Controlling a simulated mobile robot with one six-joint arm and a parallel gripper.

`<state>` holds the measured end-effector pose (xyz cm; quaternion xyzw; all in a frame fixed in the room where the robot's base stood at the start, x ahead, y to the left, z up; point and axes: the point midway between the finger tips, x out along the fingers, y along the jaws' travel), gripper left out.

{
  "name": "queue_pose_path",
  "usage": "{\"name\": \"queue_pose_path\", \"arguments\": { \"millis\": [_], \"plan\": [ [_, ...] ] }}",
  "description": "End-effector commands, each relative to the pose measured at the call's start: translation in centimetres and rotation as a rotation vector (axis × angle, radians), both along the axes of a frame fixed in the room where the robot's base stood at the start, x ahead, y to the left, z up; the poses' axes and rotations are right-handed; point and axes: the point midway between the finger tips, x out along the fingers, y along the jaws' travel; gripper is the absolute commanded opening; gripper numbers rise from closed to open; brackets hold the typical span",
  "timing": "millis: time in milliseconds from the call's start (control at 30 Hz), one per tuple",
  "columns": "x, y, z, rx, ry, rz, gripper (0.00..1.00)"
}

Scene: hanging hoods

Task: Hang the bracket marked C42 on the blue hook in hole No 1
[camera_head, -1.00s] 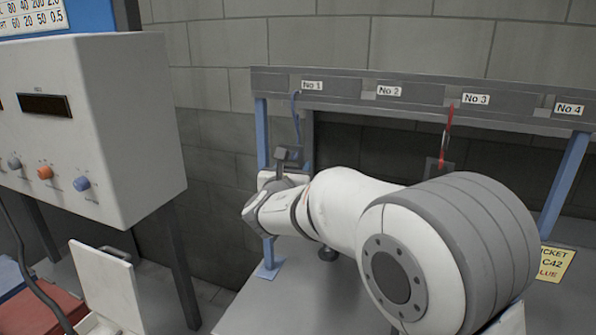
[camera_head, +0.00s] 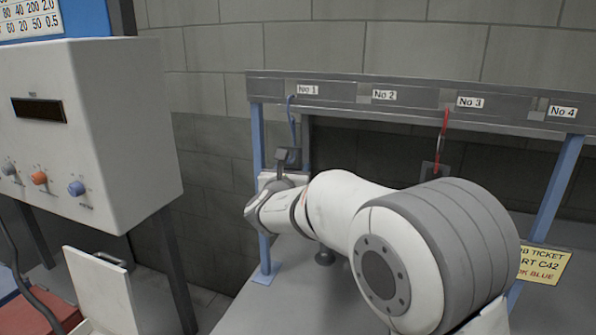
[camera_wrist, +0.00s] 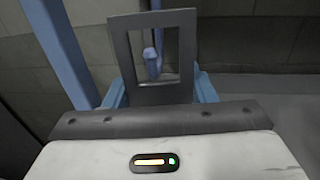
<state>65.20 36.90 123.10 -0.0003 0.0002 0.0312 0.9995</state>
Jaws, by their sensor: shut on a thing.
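The blue hook (camera_head: 291,112) hangs from the rail at the No 1 label (camera_head: 308,90). In the wrist view my gripper (camera_wrist: 160,98) is shut on a dark bracket (camera_wrist: 187,60), a flat upright plate with a rectangular window. A blue finger shows on each side of its lower part. The rounded lower end of the blue hook (camera_wrist: 151,65) shows in the window; I cannot tell whether it passes through or stands behind. No C42 mark is readable on the bracket. In the head view the bracket (camera_head: 288,157) shows small near the hook's lower end, and my arm hides most of my gripper.
A red hook (camera_head: 443,130) hangs at No 3 with a dark plate at its lower end. A yellow ticket (camera_head: 542,265) reads C42 and blue. A blue post (camera_head: 258,150) stands left of the blue hook. A white machine (camera_head: 90,130) stands at left.

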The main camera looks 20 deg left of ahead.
Motion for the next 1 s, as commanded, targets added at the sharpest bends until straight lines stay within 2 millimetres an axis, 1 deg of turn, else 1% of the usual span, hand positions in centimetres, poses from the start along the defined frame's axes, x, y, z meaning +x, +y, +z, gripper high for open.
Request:
{"name": "queue_pose_path", "arguments": {
  "millis": [1000],
  "plan": [
    [0.0,-0.1,-1.6,0.001,-0.003,-0.001,0.11]
  ]
}}
